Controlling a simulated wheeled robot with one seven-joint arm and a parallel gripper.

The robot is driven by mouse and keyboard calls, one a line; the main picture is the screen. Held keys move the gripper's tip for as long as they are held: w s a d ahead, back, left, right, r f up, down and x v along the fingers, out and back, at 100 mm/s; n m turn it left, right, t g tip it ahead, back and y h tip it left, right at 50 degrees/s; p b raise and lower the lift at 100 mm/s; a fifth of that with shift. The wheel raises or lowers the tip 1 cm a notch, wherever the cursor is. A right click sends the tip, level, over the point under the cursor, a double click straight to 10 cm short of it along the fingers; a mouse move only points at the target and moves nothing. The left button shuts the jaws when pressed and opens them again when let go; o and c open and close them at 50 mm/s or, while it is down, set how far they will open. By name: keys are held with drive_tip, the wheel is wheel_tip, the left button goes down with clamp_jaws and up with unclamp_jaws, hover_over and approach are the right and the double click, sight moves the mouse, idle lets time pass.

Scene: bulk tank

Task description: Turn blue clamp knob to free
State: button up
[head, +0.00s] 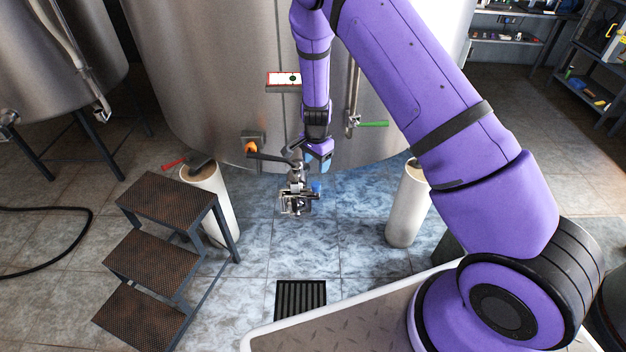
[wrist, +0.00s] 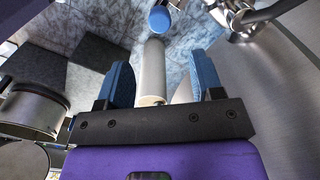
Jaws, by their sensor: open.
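The blue clamp knob (head: 317,187) sits on the right side of the metal clamp and valve fitting (head: 297,199) in front of the tank. In the wrist view the blue knob (wrist: 160,20) is at the top middle, beyond the fingertips, on a metal stem. My gripper (head: 319,153) is just above the fitting in the head view, apart from the knob. In the wrist view my gripper (wrist: 160,62) is open, its two blue fingers spread with nothing held. The knob's marking is too small to read.
The steel tank (head: 215,90) fills the back. An orange-ended handle (head: 250,147) and a green lever (head: 373,124) stick out nearby. White posts (head: 405,212) stand either side. Steps (head: 160,260) stand left; a floor drain (head: 301,297) lies in front, with open floor around it.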

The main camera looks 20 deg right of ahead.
sight(316, 184)
wheel_tip(316, 184, down, 10)
drive_tip(key=shift+f, duration=0.1)
idle(0.4)
drive_tip(key=shift+c, duration=0.4)
drive_tip(key=c, duration=0.8)
drive_tip(key=shift+c, duration=0.2)
